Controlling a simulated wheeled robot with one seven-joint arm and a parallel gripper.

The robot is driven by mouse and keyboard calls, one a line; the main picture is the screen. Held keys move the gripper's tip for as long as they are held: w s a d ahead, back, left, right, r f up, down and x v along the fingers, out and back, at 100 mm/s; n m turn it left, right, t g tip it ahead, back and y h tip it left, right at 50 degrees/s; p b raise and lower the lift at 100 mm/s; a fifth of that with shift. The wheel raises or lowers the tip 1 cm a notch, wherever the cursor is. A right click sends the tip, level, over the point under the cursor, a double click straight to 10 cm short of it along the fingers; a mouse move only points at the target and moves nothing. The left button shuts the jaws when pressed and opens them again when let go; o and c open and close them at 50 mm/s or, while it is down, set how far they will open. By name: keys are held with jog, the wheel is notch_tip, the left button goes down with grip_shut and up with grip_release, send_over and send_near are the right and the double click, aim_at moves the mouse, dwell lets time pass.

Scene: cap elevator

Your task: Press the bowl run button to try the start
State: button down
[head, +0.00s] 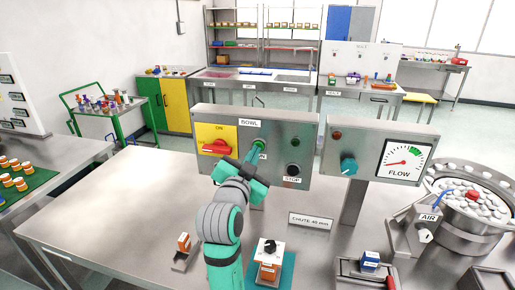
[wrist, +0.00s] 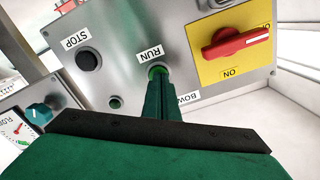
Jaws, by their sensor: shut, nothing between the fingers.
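The bowl control panel (head: 270,126) stands upright on the steel table, with a BOWL label at its top. The green RUN button (wrist: 157,70) shows in the wrist view just beyond my fingertips, beside its RUN label (wrist: 150,53). My gripper (head: 259,147) is shut and empty, its fingers pointing at the panel. The fingertips, also in the wrist view (wrist: 159,82), overlap the button's edge; I cannot tell whether they touch or press it. In the head view my fingers hide most of the button. A small green lamp (wrist: 115,102) sits nearby on the panel.
A black STOP button (head: 293,170) and a red rotary switch on a yellow plate (head: 216,147) flank the RUN button. A FLOW gauge panel (head: 405,160) stands to the right, beyond it the bowl of white caps (head: 470,200). A small fixture (head: 270,250) stands near my arm.

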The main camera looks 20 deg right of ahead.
jog(key=shift+w+d, duration=0.2)
jog(key=shift+w, duration=0.1)
dwell(0.4)
jog(key=shift+a, duration=0.1)
jog(key=shift+w+d, duration=0.15)
jog(key=shift+d, duration=0.15)
jog(key=shift+v, duration=2.8)
jog(key=shift+w+a, duration=0.1)
jog(key=shift+a, duration=0.1)
jog(key=shift+d, duration=0.25)
